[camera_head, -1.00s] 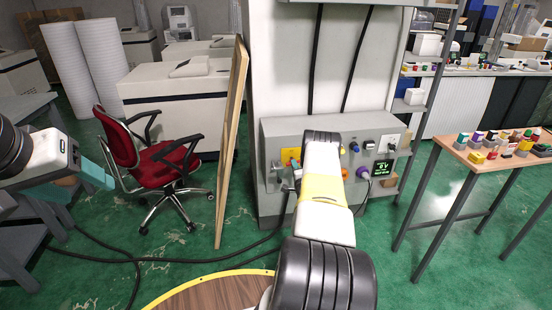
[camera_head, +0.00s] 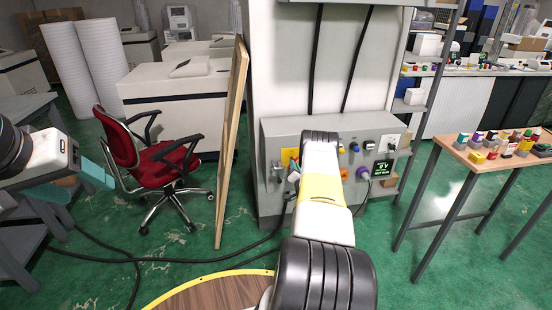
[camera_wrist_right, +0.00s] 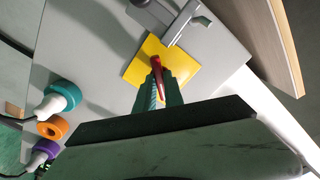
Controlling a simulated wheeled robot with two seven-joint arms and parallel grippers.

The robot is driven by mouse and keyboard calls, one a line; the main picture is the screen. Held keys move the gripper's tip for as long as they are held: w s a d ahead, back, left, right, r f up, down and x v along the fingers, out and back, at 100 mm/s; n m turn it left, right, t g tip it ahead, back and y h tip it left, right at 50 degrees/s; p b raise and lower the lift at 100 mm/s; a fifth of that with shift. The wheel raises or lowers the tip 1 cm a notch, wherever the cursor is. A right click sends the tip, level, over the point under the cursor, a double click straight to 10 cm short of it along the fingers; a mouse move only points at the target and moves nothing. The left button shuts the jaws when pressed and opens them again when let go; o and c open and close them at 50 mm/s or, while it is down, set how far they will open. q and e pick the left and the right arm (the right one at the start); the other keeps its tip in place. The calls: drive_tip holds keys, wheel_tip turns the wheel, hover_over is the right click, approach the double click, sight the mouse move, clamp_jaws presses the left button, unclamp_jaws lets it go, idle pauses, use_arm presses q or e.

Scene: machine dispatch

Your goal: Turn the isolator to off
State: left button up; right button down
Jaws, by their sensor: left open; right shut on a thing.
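The isolator is a yellow plate (camera_wrist_right: 185,68) with a red handle (camera_wrist_right: 156,72) on the front of a grey panel box. In the head view the yellow plate (camera_head: 289,155) is partly hidden behind my right arm. My right gripper (camera_wrist_right: 158,88) is shut on the red handle, with its green fingers on either side of it. The handle's exact angle on the plate is hard to judge because the fingers cover part of it. My left gripper (camera_head: 101,178) is open and empty at the left, far from the panel.
A grey lever latch (camera_wrist_right: 184,22) sits beside the yellow plate. The grey panel box (camera_head: 350,130) also carries coloured sockets, plugs and a green-lit display (camera_head: 383,167). A wooden board (camera_head: 232,140) stands left of it, beside a red chair (camera_head: 165,160). A small table (camera_head: 470,157) is at the right.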

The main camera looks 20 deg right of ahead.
drive_tip(key=shift+f+n, duration=0.1)
drive_tip(key=shift+n, duration=4.1)
drive_tip(key=c, duration=1.4)
unclamp_jaws()
drive_tip(key=shift+c, duration=0.2)
drive_tip(key=shift+s, duration=0.15)
drive_tip(key=v, duration=0.7)
drive_tip(key=shift+s+a, duration=0.15)
drive_tip(key=shift+s, duration=0.15)
